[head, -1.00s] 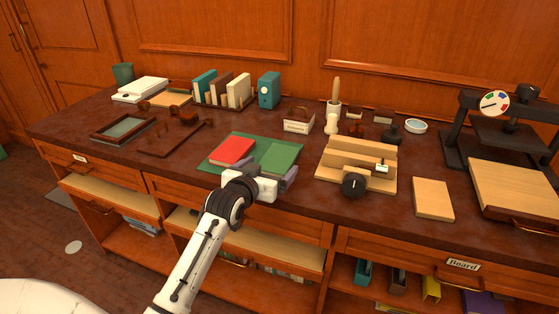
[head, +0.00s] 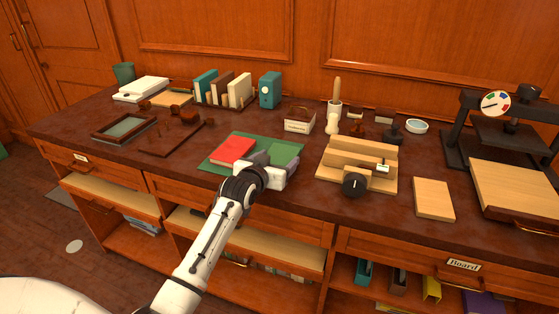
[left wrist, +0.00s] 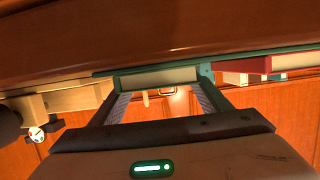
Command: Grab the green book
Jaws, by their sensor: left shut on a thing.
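The green book (head: 276,149) lies flat on the right part of a dark green mat (head: 213,167), beside a red book (head: 234,150). In the head view its near part is hidden by my left gripper (head: 268,161). In the left wrist view the green book's pale page edge (left wrist: 158,78) and green cover show between the two fingers of my left gripper (left wrist: 163,88). The gripper is shut on the book, one finger at each side. The book looks level and low, at the desk top; I cannot tell any gap under it. My right gripper is not in view.
A wooden jig with a black knob (head: 354,185) stands close to the right of the mat. A small labelled box (head: 299,122) and a row of books (head: 222,89) stand behind. A dark press (head: 500,140) is at far right.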

